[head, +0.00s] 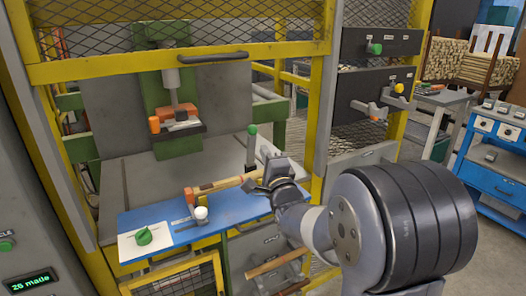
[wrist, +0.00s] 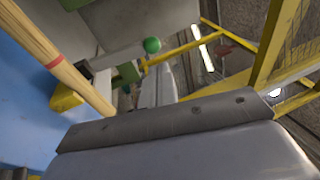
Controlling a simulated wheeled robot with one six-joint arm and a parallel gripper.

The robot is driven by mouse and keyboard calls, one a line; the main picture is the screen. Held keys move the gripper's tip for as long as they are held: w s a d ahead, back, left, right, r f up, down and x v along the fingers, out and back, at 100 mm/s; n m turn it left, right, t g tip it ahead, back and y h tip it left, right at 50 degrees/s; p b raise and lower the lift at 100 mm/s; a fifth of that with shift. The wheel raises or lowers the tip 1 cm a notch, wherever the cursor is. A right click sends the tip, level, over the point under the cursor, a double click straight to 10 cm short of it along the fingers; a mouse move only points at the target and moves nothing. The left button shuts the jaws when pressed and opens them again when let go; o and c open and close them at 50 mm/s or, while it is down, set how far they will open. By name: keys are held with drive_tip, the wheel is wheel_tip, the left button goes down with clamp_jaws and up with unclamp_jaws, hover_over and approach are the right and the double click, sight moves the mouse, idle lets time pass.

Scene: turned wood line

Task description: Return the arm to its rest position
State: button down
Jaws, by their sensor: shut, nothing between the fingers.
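My gripper (head: 268,165) is above the right end of the blue shelf at the front of the machine. In the wrist view its fingers (wrist: 157,85) are together, with nothing between them. My arm reaches in from the lower right of the head view and is bent, not folded in. A turned wooden piece (head: 222,184) lies across the blue shelf (head: 232,212), just left of my gripper. It also shows at the left of the wrist view (wrist: 62,65), apart from the fingers. Part of the shelf is hidden behind my gripper.
A lever with a green ball (head: 252,130) stands close behind my gripper.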

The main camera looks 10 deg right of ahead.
drive_tip(key=shift+b+v, duration=0.35)
drive_tip(key=shift+v, duration=2.3)
drive_tip(key=shift+r, duration=0.25)
